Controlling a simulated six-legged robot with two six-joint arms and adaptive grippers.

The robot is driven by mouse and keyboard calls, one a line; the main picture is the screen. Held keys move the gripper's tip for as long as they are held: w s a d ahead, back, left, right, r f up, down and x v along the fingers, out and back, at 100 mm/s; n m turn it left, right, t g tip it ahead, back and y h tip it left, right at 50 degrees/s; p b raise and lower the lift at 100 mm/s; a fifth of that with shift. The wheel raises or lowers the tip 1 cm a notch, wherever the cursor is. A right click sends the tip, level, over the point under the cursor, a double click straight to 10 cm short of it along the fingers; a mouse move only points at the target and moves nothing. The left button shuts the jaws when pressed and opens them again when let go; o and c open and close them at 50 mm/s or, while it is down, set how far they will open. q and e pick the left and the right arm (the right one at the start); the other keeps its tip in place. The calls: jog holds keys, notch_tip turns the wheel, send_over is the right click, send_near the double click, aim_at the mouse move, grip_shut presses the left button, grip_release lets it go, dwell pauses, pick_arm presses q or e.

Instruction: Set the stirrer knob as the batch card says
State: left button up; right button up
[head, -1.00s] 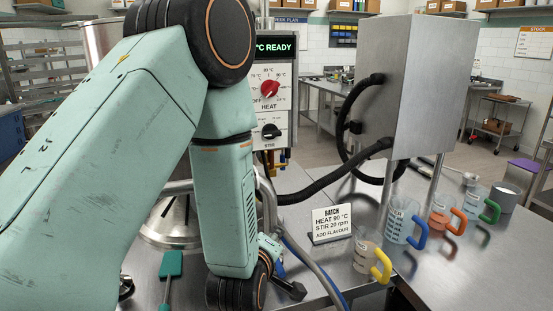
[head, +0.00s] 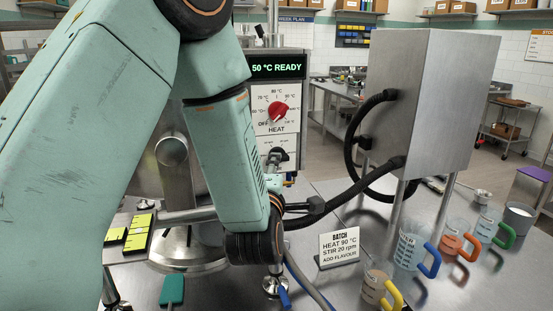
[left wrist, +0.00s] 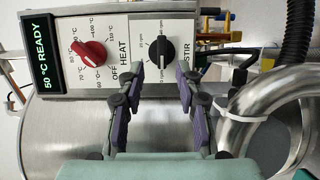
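The control panel (head: 278,95) carries a red HEAT knob (head: 278,112) and a display reading 50 °C READY. The black STIR knob (left wrist: 160,51) shows in the left wrist view, right of the red knob (left wrist: 90,53); its scale is too small to read. My left gripper (left wrist: 160,85) is open, with its purple-padded fingers in front of the STIR knob, one toward each side. No grip on it shows. The batch card (head: 338,247) reads HEAT 90 °C, STIR 20 rpm, ADD FLAVOUR. My right gripper is out of view.
A steel box (head: 432,105) on legs stands at the right, with black hoses running from it. Several jugs with coloured handles, such as the blue-handled one (head: 410,247), stand below it. A curved steel pipe (left wrist: 290,105) is close to the right of my left gripper.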

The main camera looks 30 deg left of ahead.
aim_at(283, 160)
pick_arm(q)
jog(key=w, duration=0.3)
jog(key=shift+w, duration=0.2)
jog(key=shift+w+a+p, duration=0.3)
jog(key=shift+a+p, duration=0.1)
jog(key=shift+a, duration=0.5)
jog(key=shift+w+d, duration=0.25)
jog(key=shift+d, duration=0.05)
jog(key=shift+c, duration=0.6)
jog(key=shift+w+f, duration=0.1)
jog(key=shift+w, duration=0.05)
jog(key=shift+c, duration=0.8)
jog(key=shift+a+f, duration=0.1)
jog(key=shift+a, duration=0.1)
jog(key=shift+c, duration=0.7)
jog(key=shift+s+a, duration=0.25)
jog(key=shift+a, duration=0.2)
jog(key=c, duration=0.3)
jog(key=shift+d, duration=0.25)
grip_shut()
